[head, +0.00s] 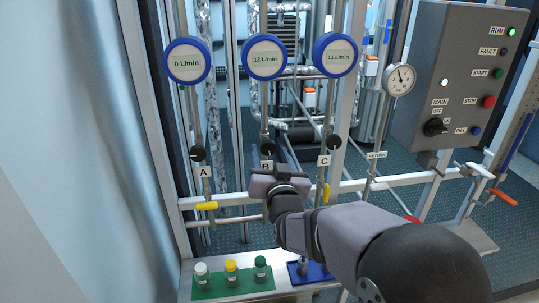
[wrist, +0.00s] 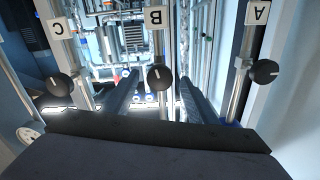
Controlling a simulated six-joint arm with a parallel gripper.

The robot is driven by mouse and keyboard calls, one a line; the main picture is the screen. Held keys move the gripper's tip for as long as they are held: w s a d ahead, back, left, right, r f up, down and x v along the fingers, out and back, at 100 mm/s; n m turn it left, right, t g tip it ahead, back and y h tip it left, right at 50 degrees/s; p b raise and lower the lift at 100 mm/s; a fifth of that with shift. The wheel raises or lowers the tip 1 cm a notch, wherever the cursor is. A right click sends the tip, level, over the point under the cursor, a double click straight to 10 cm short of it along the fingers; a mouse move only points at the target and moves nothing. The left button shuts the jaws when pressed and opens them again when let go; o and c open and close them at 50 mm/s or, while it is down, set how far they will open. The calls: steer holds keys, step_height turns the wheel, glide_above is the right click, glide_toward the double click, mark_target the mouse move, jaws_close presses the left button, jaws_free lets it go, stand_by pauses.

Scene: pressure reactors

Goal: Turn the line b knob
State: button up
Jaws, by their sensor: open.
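The line B knob (head: 267,148) is a round black knob with a white mark, on the middle vertical pipe above the B label (head: 266,167). It also shows in the upside-down wrist view (wrist: 160,77), with its label (wrist: 156,18). The blue-rimmed display above it (head: 265,57) reads 12 L/min. My gripper (head: 276,172) is just below and in front of the knob in the head view. In the wrist view my gripper (wrist: 158,84) is open, and the knob appears between its two fingers. I cannot tell whether they touch it.
The A knob (head: 197,153) and C knob (head: 333,142) stand on either side. Yellow handles (head: 207,206) sit lower on the pipes. A grey control box (head: 450,85) is at right. A green tray (head: 234,284) with capped bottles stands below; a metal rail crosses behind my gripper.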

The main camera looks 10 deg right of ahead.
mark_target(265, 140)
steer(key=p, duration=0.1)
steer(key=n+p, duration=0.1)
steer(key=shift+w+r+n+p, duration=0.2)
steer(key=shift+r+n+p, duration=0.1)
steer(key=shift+p, duration=0.05)
steer(key=shift+w+n+p, duration=0.15)
steer(key=shift+n+p, duration=0.6)
steer(key=shift+n, duration=0.05)
steer(key=shift+f, duration=0.2)
steer(key=shift+w+r+p, duration=0.1)
steer(key=shift+w+p, duration=1.3)
steer(key=shift+w, duration=1.4)
steer(key=shift+w+p, duration=0.3)
steer(key=shift+w, duration=0.55)
steer(key=c, duration=1.1)
steer(key=shift+o, duration=0.2)
steer(key=shift+f+b, duration=0.2)
steer(key=shift+b, duration=0.2)
